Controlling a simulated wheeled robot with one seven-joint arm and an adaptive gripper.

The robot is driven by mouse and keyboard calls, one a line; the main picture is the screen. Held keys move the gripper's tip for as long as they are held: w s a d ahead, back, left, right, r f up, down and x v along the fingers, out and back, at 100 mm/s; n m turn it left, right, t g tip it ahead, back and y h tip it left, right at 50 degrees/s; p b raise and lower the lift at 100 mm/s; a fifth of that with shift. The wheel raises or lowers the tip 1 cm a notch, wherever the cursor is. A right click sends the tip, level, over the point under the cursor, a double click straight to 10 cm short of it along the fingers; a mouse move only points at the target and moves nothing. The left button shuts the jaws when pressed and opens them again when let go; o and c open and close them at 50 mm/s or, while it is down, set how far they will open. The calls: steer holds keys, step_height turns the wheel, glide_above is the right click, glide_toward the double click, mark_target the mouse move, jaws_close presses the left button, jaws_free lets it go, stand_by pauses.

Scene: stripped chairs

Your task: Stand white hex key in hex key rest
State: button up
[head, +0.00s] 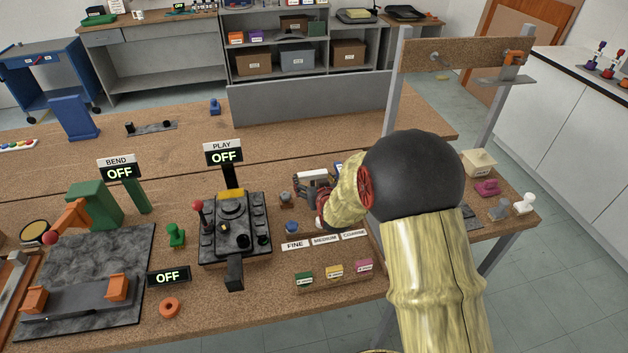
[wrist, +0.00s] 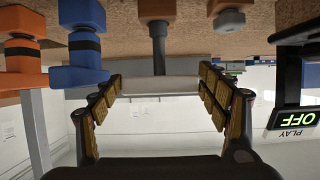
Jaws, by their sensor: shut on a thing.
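In the wrist view, which is upside down, my gripper (wrist: 161,80) is shut on a pale white bar (wrist: 160,87), which I take as the handle of the white hex key. A dark shaft (wrist: 157,48) runs from the bar towards the tabletop. It meets a wider dark grey piece (wrist: 155,10); I cannot tell whether that is the rest or part of the key. In the head view my gripper (head: 322,202) is beyond my wrist, above the bench behind the FINE and MEDIUM labels, and my arm hides much of it. I cannot pick out the hex key rest with certainty.
Blue (wrist: 86,46) and orange (wrist: 25,62) pieces stand close beside the held bar in the wrist view. A black control box with a red-knobbed lever (head: 235,228) stands left of my gripper. Small coloured boxes (head: 334,272) lie in front. An upright frame (head: 470,52) rises behind right.

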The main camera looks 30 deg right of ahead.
steer(key=shift+f+b, duration=0.5)
steer(key=shift+f, duration=0.1)
steer(key=o, duration=1.5)
steer(key=shift+c, duration=0.2)
